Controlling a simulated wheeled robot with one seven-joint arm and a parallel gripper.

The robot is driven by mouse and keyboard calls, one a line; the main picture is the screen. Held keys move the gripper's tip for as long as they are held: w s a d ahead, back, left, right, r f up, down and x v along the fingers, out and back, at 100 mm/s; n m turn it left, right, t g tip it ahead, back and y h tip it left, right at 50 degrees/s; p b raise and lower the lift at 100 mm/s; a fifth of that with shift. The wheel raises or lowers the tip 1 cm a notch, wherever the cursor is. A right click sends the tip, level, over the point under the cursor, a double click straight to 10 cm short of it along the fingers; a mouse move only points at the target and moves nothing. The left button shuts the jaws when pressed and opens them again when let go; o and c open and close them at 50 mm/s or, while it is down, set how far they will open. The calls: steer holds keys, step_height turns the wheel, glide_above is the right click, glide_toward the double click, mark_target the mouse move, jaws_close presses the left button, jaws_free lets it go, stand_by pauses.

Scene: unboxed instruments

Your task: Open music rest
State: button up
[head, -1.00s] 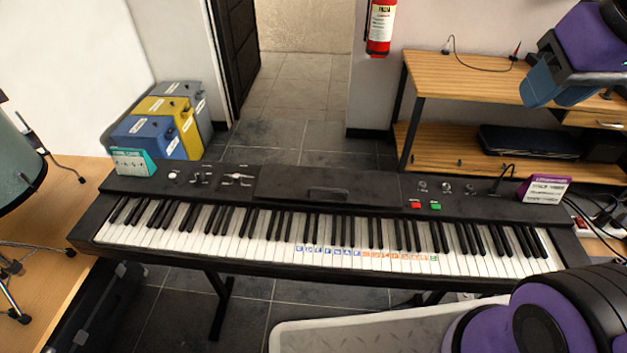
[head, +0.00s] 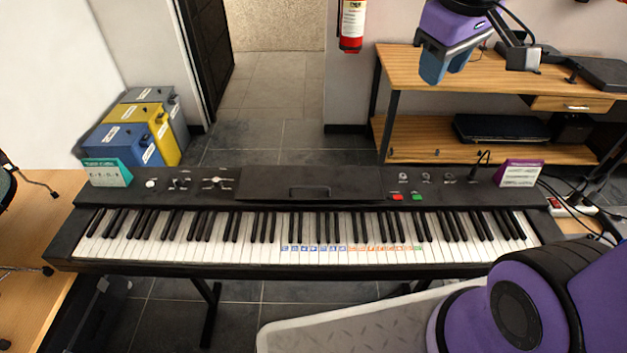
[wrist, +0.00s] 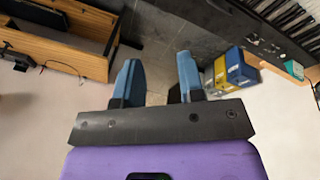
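The black keyboard (head: 150,262) stands on a dark stand across the middle of the head view. Its music rest (head: 310,190) is a dark flat panel with a small handle, lying folded down at the middle of the top. My gripper (head: 437,68) is up at the top right of the head view, above the wooden desk and well apart from the music rest. In the wrist view, the two blue fingers of my gripper (wrist: 160,85) are spread with nothing between them. Part of the keyboard (wrist: 262,40) shows at the top right there; the rest is not clearly seen.
A teal card (head: 107,173) and a purple card (head: 520,173) stand on the keyboard's ends. Blue, yellow and grey boxes (head: 150,120) stand behind its left end. A wooden desk (head: 480,85) stands behind right. The floor (head: 290,140) behind the keyboard is clear.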

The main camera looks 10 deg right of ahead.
steer(key=w+a+f+n+g, duration=0.3)
steer(key=w+a+f+n, duration=0.35)
steer(key=w+f, duration=0.45)
steer(key=n+g+y, duration=0.2)
steer(key=n, duration=0.3)
glide_above(314, 181)
steer(key=s, duration=0.3)
step_height(314, 181, down, 15)
steer(key=f, duration=0.3)
steer(key=s+f, duration=0.1)
steer(key=f, duration=0.2)
steer(key=s+a+f, duration=0.1)
steer(key=f, duration=0.3)
jaws_close()
